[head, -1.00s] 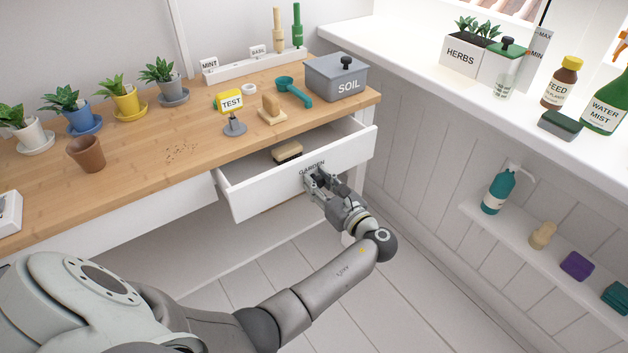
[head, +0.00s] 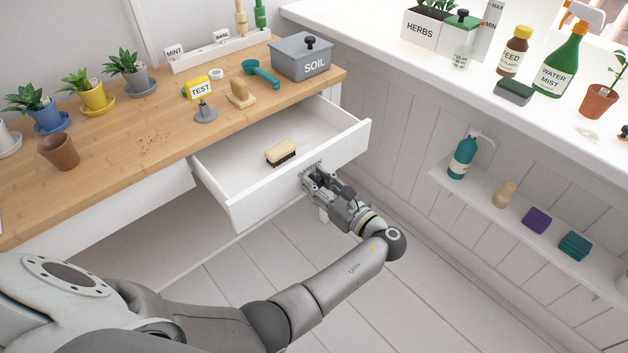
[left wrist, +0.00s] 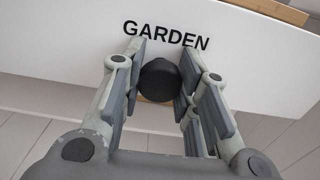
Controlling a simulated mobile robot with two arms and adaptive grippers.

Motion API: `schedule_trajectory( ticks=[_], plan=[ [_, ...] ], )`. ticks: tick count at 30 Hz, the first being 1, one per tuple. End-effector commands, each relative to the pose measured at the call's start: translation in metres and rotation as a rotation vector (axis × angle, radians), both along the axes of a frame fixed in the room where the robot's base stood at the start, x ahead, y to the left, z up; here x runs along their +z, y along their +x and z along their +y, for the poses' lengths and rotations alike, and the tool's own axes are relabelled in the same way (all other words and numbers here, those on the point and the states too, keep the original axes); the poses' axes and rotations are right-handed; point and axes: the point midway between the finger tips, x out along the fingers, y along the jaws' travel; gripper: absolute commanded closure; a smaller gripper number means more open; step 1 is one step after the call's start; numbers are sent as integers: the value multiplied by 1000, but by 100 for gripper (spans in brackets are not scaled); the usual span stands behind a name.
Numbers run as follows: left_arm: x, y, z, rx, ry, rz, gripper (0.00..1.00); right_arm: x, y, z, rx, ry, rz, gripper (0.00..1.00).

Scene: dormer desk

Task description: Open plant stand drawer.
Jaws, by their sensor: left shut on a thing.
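The white drawer (head: 252,203) under the wooden desk is pulled well out, and its inside shows. A brush (head: 281,152) with a pale back and dark bristles lies in it. In the left wrist view the drawer front (left wrist: 60,45) carries the word GARDEN above a round dark knob (left wrist: 159,80). My left gripper (head: 310,176) is at the drawer front, its fingers on both sides of the knob; it also shows in the left wrist view (left wrist: 160,92), shut on the knob. In the head view the gripper hides the knob. My right gripper is not in view.
A white wall shelf (head: 480,215) is at right. Floor before the drawer is clear.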

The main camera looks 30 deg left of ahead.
Motion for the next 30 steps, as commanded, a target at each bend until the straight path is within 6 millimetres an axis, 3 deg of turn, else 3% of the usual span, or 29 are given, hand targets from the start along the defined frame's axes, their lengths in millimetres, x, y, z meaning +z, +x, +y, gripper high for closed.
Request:
schedule_trajectory(
  ticks=[5, 6, 11, 23, 30],
  plan=[
    [0, 0, 0, 1, -1, 0, 100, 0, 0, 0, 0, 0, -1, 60],
    [0, 0, 0, 1, -1, 0, 68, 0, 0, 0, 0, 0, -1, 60],
    [0, 0, 0, 1, -1, 0, 48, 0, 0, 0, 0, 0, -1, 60],
    [5, 0, 1, 1, -1, -2, 47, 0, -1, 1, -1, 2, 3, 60],
    [39, 0, 1, 1, -2, -5, 47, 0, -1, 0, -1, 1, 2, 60]
  ],
)
